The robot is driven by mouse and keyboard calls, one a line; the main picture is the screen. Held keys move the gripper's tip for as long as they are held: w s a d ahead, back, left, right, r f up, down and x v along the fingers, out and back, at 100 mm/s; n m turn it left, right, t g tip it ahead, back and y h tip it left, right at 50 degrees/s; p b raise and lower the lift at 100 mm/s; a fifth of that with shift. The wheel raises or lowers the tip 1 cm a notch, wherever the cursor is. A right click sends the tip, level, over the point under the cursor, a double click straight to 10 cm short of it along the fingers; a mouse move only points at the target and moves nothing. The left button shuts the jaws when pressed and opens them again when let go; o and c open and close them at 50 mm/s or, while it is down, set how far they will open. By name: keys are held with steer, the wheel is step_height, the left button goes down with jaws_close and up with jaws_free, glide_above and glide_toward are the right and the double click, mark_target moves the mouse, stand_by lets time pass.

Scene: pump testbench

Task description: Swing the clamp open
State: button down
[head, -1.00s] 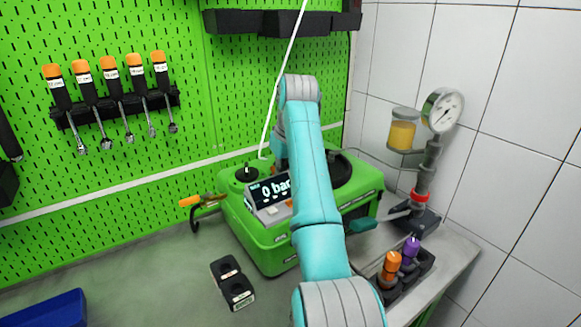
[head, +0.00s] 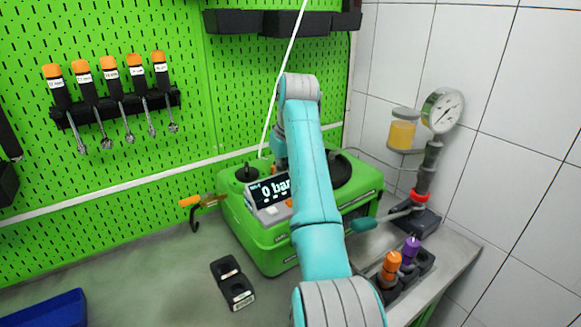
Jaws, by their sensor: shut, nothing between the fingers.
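A clamp-like piece with an orange handle (head: 189,201) and a dark hooked arm (head: 194,218) is at the left side of the green pump unit (head: 270,250). Its hook hangs just below the handle, apart from the bench top as far as I can see. My arm rises from the bottom and bends down behind itself over the unit's back. My gripper is hidden behind my arm, so its place relative to the clamp does not show. I cannot tell where the clamp's pivot is.
A gauge stand (head: 427,175) with a teal-handled lever (head: 364,224) is on the right. Orange and purple knobs (head: 393,262) stand near it. A black two-part block (head: 232,283) and blue bin (head: 55,309) lie in front. The front left bench is mostly free.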

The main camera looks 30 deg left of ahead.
steer(key=shift+a, duration=0.1)
steer(key=shift+w+a, duration=0.2)
steer(key=shift+a, duration=0.8)
steer(key=shift+w+a, duration=0.1)
steer(key=shift+a, duration=0.05)
steer(key=shift+w+a, duration=0.55)
steer(key=shift+a, duration=0.3)
steer(key=shift+s+r, duration=0.1)
steer(key=shift+s+r, duration=0.25)
steer(key=shift+r, duration=0.15)
steer(key=shift+r, duration=0.1)
